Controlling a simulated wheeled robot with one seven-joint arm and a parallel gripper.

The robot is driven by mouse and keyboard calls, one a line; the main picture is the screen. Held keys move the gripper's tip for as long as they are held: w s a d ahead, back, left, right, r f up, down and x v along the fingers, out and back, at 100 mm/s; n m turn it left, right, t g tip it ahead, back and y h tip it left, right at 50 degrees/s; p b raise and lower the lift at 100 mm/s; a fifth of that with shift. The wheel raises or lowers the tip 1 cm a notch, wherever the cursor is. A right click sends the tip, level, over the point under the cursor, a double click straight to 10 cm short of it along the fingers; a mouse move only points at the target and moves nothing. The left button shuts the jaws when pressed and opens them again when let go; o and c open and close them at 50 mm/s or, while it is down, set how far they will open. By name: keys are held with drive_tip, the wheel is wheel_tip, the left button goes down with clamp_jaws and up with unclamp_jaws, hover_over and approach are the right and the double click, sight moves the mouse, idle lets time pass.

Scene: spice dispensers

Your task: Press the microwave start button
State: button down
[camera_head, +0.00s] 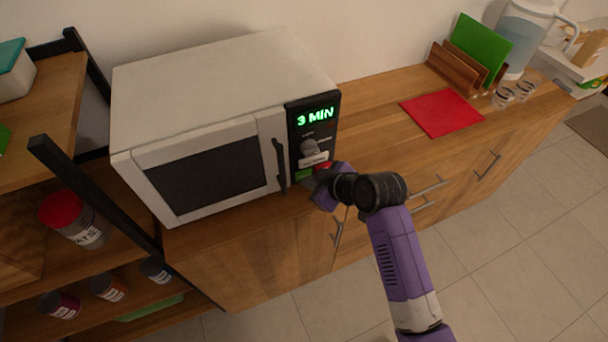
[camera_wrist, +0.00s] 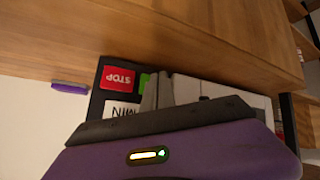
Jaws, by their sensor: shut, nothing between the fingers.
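The white microwave (camera_head: 205,112) stands on the wooden counter with its door closed. Its black control panel (camera_head: 306,128) shows "3 MIN" in green, with a knob below. Low on the panel are a green button (camera_head: 304,174) and a red button (camera_head: 323,166). The wrist view shows the red button reading STOP (camera_wrist: 118,78) and the green button (camera_wrist: 145,82) beside it, partly hidden by my fingers. My gripper (camera_wrist: 158,91) is shut and empty, its tips at the green button. I cannot tell whether they touch it. In the head view my gripper (camera_head: 312,182) is at the panel's lower edge.
The microwave door handle (camera_head: 279,165) is just left of the panel. The counter (camera_head: 375,110) is clear to the right, up to a red mat (camera_head: 441,112). Shelves with jars (camera_head: 72,220) stand at the left.

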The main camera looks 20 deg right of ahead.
drive_tip(key=shift+w, duration=0.2)
idle(0.3)
drive_tip(key=shift+s, duration=0.1)
drive_tip(key=shift+s+p, duration=0.4)
drive_tip(key=shift+s, duration=0.25)
drive_tip(key=shift+s+p, duration=0.95)
drive_tip(key=shift+s, duration=1.55)
